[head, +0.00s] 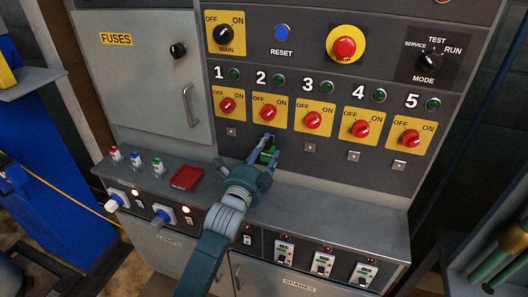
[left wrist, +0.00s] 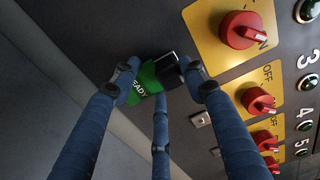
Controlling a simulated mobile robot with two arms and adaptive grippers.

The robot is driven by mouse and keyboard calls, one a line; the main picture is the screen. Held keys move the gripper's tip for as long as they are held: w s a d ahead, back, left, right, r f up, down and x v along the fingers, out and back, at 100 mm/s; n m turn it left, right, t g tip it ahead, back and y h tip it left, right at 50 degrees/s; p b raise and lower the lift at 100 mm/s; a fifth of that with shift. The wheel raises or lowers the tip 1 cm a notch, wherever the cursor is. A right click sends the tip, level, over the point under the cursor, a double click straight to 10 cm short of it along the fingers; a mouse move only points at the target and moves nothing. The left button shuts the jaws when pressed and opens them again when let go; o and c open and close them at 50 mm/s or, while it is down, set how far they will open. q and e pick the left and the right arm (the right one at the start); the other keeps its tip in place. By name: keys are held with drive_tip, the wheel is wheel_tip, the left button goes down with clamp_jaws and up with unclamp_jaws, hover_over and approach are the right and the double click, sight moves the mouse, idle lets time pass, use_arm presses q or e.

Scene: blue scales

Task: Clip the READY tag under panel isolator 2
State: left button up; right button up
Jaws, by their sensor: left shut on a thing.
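The READY tag is green with white letters and a black block at its top; it shows in the left wrist view (left wrist: 144,84) and in the head view (head: 270,154). My left gripper (head: 267,147) is shut on the tag; its blue fingers (left wrist: 163,82) close around it in the left wrist view. The tag is close to the panel below the red knob of isolator 2 (head: 268,112), which shows large in the left wrist view (left wrist: 241,29). The mount under isolator 2 is hidden behind tag and fingers. I cannot tell whether the tag touches the panel. My right gripper is out of view.
Small square mounts show under isolator 1 (head: 232,132), isolator 3 (head: 311,142), isolator 4 (head: 353,156) and isolator 5 (head: 399,165). A grey ledge (head: 340,205) runs below the panel.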

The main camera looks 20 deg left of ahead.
use_arm(q)
drive_tip(key=shift+w, duration=0.2)
drive_tip(key=o, duration=1.6)
drive_tip(key=s, duration=1.2)
drive_tip(key=shift+a, duration=0.2)
